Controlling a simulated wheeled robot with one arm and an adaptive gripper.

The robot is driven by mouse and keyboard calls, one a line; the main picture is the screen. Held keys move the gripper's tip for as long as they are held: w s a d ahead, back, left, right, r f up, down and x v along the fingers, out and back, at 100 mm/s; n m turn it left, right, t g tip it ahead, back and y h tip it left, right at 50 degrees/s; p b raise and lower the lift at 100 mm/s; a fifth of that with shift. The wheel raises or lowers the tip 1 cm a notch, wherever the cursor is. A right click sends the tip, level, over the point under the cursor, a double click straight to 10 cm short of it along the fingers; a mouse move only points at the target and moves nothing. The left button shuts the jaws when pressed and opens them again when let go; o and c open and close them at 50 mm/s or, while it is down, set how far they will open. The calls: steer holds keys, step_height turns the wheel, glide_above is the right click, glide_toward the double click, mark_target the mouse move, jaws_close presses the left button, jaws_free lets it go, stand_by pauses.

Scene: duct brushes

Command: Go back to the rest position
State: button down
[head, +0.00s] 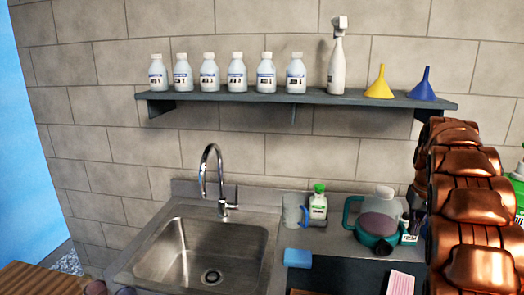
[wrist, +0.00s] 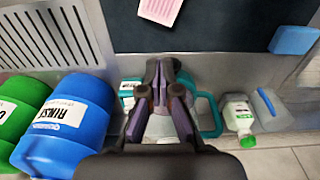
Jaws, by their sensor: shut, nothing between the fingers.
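My gripper (wrist: 163,70) is in the wrist view, its dark and purple fingers closed together with nothing between them. My copper-coloured arm fills the right side of the head view, and I cannot make out the gripper's fingers there.
A steel sink (head: 205,250) with a tap is at the left. A blue sponge (head: 298,257), a green-capped bottle (head: 318,205) and a pink card (head: 400,283) are near the jug. A shelf (head: 220,96) above holds several bottles and two funnels. A blue RINSE drum (wrist: 65,115) stands left of my gripper.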

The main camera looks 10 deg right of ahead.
steer(key=s+a+r+n+g, duration=0.1)
steer(key=s+a, duration=0.6)
steer(key=a, duration=0.4)
steer(key=s+a, duration=0.8)
steer(key=a, duration=0.4)
steer(key=s+a+f, duration=0.2)
steer(key=s+a, duration=0.1)
steer(key=s, duration=0.3)
steer(key=s+a+f+n+g, duration=0.1)
steer(key=s+a+f, duration=0.1)
steer(key=s+a, duration=0.2)
steer(key=s+a+f+n, duration=0.1)
steer(key=s+a+f, duration=0.1)
steer(key=s, duration=0.8)
steer(key=shift+a+f, duration=0.3)
steer(key=shift+a, duration=0.5)
